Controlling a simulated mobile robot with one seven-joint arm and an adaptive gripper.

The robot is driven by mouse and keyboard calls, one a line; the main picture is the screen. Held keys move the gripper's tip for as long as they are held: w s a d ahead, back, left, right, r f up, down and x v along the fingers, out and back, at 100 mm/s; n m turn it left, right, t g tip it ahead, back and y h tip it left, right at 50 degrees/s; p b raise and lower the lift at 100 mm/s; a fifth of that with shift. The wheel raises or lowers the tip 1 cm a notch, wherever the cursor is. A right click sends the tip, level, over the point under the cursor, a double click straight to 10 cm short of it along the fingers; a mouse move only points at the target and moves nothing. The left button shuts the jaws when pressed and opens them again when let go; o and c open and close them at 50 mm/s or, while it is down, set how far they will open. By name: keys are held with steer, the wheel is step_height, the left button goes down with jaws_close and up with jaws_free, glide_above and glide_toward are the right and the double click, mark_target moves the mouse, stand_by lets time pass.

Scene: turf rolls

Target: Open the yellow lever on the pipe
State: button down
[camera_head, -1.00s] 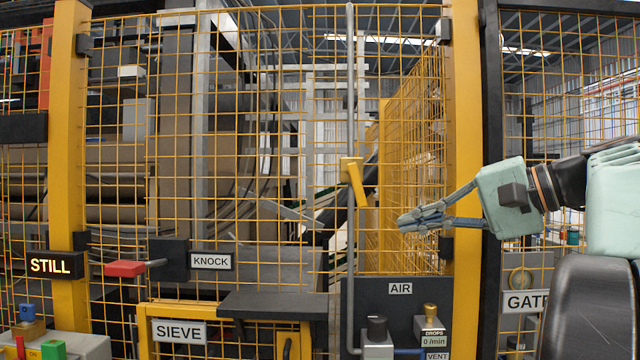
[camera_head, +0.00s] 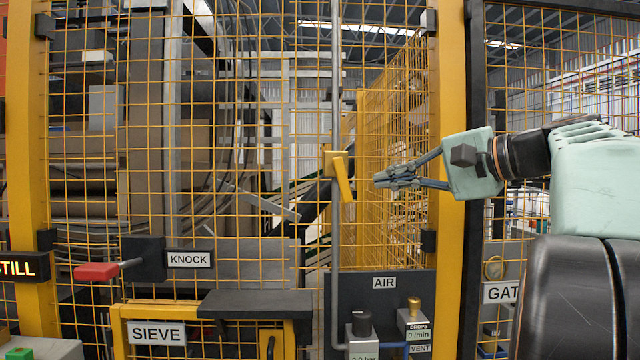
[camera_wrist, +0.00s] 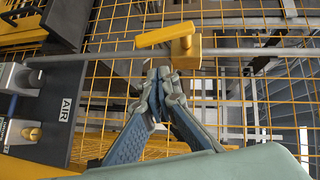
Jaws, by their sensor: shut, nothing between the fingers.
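The yellow lever (camera_head: 342,178) sits on a thin grey vertical pipe (camera_head: 336,110) in front of the yellow mesh fence. Its handle slants down and slightly right from a yellow block on the pipe. My gripper (camera_head: 380,180) is shut and empty, just right of the lever handle, with a small gap in the head view. In the wrist view the lever (camera_wrist: 165,34) and its block lie just beyond my fingertips (camera_wrist: 160,75). The pipe (camera_wrist: 110,56) runs across that picture. Whether the fingers touch the lever cannot be told.
Below are a dark AIR panel (camera_head: 425,290) with knobs, a grey shelf (camera_head: 255,302) and a SIEVE sign (camera_head: 156,333). A red-handled KNOCK lever (camera_head: 96,271) sticks out at left. A yellow post (camera_head: 450,120) stands behind my gripper.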

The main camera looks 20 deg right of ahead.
mark_target(342, 180)
steer(key=a, duration=0.2)
steer(key=w+a+f, duration=0.1)
steer(key=shift+a, duration=0.3)
steer(key=shift+f, duration=0.1)
steer(key=a+f+m+t+y+b, duration=0.1)
steer(key=m+b, duration=0.1)
steer(key=b, duration=0.3)
steer(key=shift+w+a+t, duration=0.1)
steer(key=shift+t, duration=0.3)
stand_by(0.3)
